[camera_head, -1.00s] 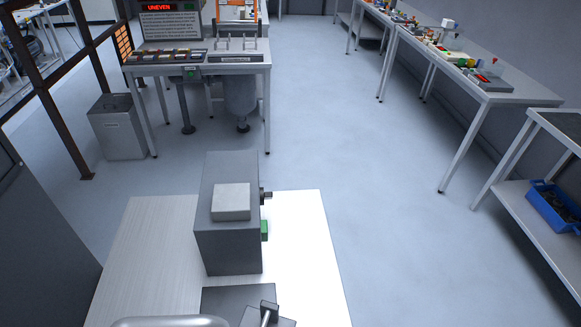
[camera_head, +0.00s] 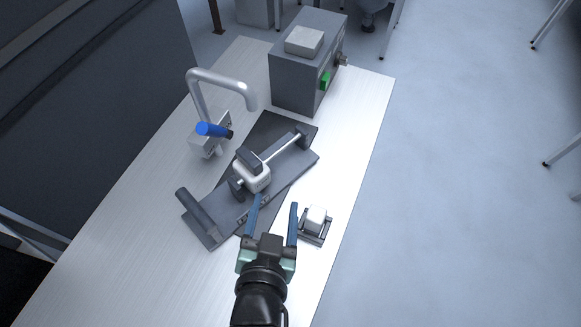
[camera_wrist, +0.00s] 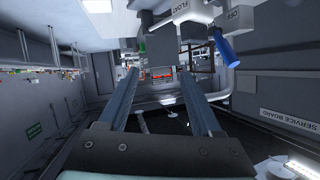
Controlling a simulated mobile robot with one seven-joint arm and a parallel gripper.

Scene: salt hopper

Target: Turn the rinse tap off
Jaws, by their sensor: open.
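The rinse tap has a curved grey spout pipe (camera_head: 225,80) standing on the white bench, with a pale block (camera_head: 207,140) at its foot. Its handle (camera_head: 212,130) is a blue bar on a dark stem, lying roughly sideways. My gripper (camera_head: 277,201) is open and empty. It is apart from the handle, to its lower right, over the near side of the bench. The fingers also show in the wrist view (camera_wrist: 158,72). Whether water runs cannot be told.
A dark tilted plate (camera_head: 285,170) with a rod and a white float-like block (camera_head: 253,177) lies between my gripper and the tap. A white piece in a small dark holder (camera_head: 315,219) is right of the fingers. A grey box (camera_head: 297,85) with a green switch stands behind.

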